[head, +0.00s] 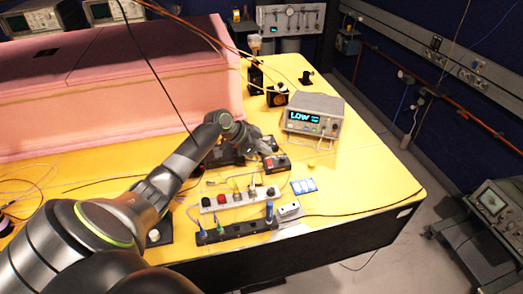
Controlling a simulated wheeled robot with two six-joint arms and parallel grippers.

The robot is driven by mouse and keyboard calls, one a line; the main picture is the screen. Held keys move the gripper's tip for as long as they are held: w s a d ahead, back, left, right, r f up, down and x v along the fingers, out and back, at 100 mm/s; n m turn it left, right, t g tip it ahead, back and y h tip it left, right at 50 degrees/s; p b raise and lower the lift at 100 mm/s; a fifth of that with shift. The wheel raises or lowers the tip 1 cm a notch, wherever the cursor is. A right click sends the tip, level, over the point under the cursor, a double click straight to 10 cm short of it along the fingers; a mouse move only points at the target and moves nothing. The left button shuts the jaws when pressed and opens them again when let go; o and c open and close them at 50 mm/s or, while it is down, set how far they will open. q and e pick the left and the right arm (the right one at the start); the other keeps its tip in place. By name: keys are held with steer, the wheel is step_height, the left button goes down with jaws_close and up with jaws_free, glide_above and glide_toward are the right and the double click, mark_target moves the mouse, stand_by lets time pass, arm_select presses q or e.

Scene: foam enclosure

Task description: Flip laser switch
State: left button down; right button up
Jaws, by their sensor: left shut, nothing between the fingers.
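My left gripper (268,148) reaches across the yellow table from the lower left. It is shut and empty, with its fingertips just above a small black box with a red part on top (277,163). This box may be the laser switch, but it is small and partly covered by the gripper. I cannot tell whether the fingertips touch it or which way a switch is set. A grey instrument (313,116) with a lit display reading "LOW" stands behind and to the right. My right gripper is not in view.
A pale strip with knobs (240,198) and a black strip with coloured plugs (235,231) lie in front of the gripper. A pink foam enclosure (110,95) fills the back left. Black optics mounts (277,95) stand behind. The yellow table (372,175) is mostly clear at right.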

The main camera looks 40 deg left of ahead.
arm_select(q)
steer(key=d+b+v, duration=0.1)
steer(key=b+v, duration=0.2)
steer(key=v, duration=0.7)
steer(key=shift+s+r+b, duration=0.25)
steer(key=shift+s+b, duration=0.05)
steer(key=shift+s, duration=0.15)
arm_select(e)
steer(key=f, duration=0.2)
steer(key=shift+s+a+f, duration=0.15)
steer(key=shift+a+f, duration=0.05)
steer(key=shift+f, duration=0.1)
arm_select(q)
steer(key=shift+a, duration=0.15)
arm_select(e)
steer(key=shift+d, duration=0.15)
arm_select(q)
steer(key=shift+f, duration=0.1)
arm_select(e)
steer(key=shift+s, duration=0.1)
